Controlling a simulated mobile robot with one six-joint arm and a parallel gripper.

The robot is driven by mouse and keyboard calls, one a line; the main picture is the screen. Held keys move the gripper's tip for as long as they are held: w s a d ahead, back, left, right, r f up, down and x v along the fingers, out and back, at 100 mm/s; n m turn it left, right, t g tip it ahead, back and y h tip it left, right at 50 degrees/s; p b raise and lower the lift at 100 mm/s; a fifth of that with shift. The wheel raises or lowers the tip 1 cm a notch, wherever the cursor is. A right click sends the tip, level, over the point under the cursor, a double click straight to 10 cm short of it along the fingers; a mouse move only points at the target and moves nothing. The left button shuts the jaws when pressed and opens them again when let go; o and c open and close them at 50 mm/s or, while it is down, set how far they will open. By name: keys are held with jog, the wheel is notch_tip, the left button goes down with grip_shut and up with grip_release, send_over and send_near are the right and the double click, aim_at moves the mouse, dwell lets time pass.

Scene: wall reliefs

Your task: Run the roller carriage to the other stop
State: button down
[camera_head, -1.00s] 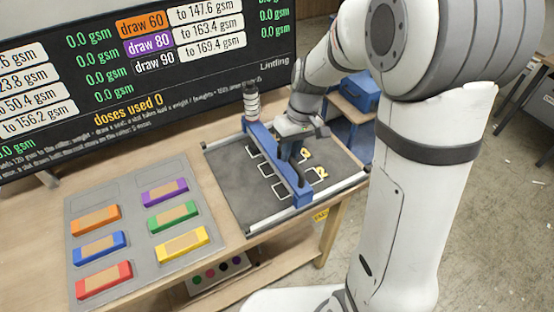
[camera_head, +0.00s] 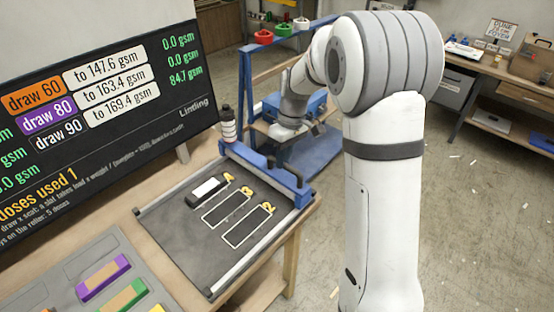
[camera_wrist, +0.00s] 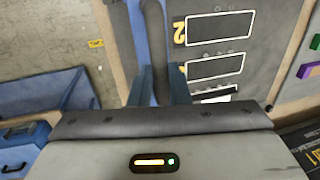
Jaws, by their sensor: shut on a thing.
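The roller carriage (camera_head: 262,172) is a blue beam across a dark board (camera_head: 165,230) with pale side rails. It lies at the board's far right end in the head view; I cannot tell whether it touches a stop. A black and white bottle-like part (camera_head: 227,125) stands at its left end. My gripper (camera_head: 308,135) is at the carriage, and its fingers (camera_wrist: 158,85) are shut on the dark handle (camera_wrist: 153,40) in the wrist view. A dark block with a white top (camera_head: 207,190) sits in one board slot; two outlined slots (camera_head: 247,226) look empty.
A screen (camera_head: 100,130) reads "doses used 1". A grey tray (camera_head: 60,285) with coloured blocks is at the lower left. A blue frame with coloured rings (camera_head: 265,37) stands beyond the board. The floor at right is mostly clear.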

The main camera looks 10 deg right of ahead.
jog(key=shift+w+d, duration=0.15)
jog(key=c, duration=1.6)
grip_release()
jog(key=shift+w+d, duration=0.1)
jog(key=shift+o, duration=1.2)
notch_tip(320, 180, up, 8)
jog(key=d, duration=0.1)
jog(key=shift+w+f+b, duration=0.15)
jog(key=shift+w+b, duration=0.2)
jog(key=shift+w, duration=0.1)
